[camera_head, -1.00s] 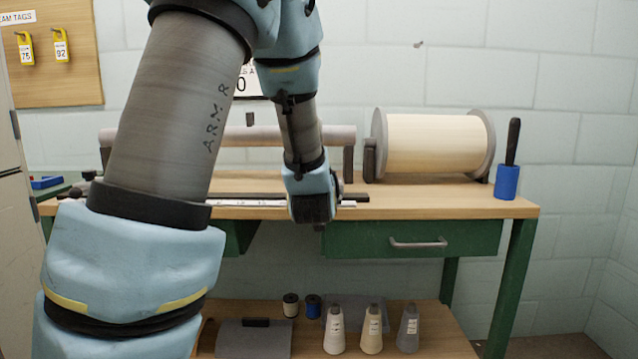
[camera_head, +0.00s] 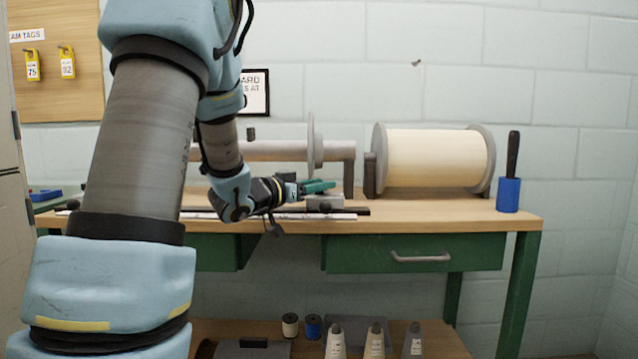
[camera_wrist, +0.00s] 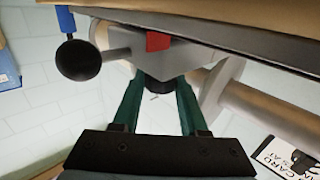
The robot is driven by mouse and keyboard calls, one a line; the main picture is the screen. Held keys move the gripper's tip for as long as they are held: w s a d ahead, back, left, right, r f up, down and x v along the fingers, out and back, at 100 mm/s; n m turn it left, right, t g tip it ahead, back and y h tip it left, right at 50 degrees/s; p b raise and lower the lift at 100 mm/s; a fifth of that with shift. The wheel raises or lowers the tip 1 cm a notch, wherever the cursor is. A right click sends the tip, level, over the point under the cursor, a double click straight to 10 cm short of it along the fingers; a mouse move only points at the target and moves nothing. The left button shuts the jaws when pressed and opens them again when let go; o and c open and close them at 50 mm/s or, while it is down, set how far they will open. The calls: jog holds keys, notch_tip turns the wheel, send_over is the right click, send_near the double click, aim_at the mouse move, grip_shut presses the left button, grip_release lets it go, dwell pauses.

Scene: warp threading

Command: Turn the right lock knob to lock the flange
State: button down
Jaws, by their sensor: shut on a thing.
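The flange (camera_head: 311,142) is a thin grey disc standing upright on the grey beam shaft at the back of the bench. It also shows in the wrist view (camera_wrist: 216,92). My gripper (camera_head: 318,187) points right, low in front of the flange. In the wrist view its two green fingers (camera_wrist: 158,102) are shut on a dark round knob (camera_wrist: 160,88) under a grey block (camera_wrist: 160,60). This appears to be the right lock knob; in the head view I cannot make it out. A red part (camera_wrist: 158,40) sits on the block. The knob's turn angle is unclear.
A cream-wound roll (camera_head: 435,158) lies to the right on the bench. A blue holder (camera_head: 508,195) with a black-handled tool stands at the bench's right end. Dark and pale strips (camera_head: 335,214) lie along the front edge. A drawer (camera_head: 415,252) is shut below.

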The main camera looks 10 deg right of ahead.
jog(key=shift+d+r+m+g+h, duration=0.15)
jog(key=shift+m+g+h, duration=0.15)
jog(key=shift+m+g, duration=0.1)
jog(key=shift+c, duration=2.2)
grip_release()
jog(key=p+v, duration=0.1)
jog(key=v, duration=1)
jog(key=shift+w+d, duration=0.1)
